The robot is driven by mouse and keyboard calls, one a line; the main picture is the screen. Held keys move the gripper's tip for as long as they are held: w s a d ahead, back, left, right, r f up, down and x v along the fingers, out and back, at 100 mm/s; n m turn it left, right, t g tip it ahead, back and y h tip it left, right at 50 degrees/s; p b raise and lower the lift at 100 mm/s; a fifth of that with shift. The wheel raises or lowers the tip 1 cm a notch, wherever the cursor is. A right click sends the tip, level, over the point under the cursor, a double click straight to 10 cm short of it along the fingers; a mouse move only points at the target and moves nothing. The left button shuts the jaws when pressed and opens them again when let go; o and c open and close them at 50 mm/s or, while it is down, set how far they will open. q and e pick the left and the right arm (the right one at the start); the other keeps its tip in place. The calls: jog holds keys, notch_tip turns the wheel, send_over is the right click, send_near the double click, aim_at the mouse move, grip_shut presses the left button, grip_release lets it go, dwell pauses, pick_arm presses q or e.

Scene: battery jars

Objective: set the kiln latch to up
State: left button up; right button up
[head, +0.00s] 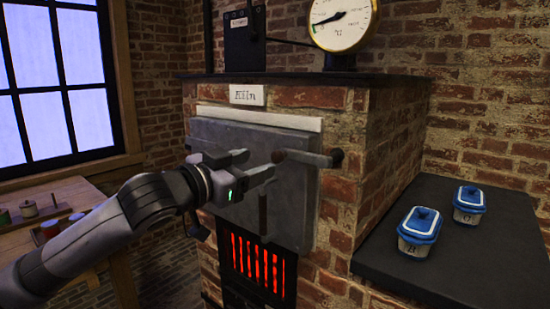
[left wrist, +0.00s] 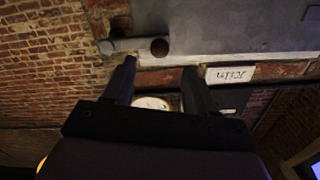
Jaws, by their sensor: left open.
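The kiln latch (head: 306,158) is a grey bar lying about level across the right side of the kiln door (head: 230,137). Contact cannot be told. My right gripper is not in view.
A dark vertical handle (head: 263,215) hangs on the door, above a glowing red grate (head: 258,262). A dial gauge (head: 342,22) stands on the kiln. Two blue-lidded jars (head: 419,230) sit on the dark side counter (head: 470,255). A wooden table (head: 68,195) is at left.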

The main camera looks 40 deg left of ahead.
aim_at(274, 157)
pick_arm(q)
jog(key=shift+w+d+p, duration=0.15)
jog(key=shift+w+p, duration=0.35)
jog(key=shift+w, duration=1.1)
jog(key=shift+w+d+p, duration=0.15)
jog(key=shift+w+p, duration=0.3)
jog(key=shift+w, duration=1.15)
grip_shut()
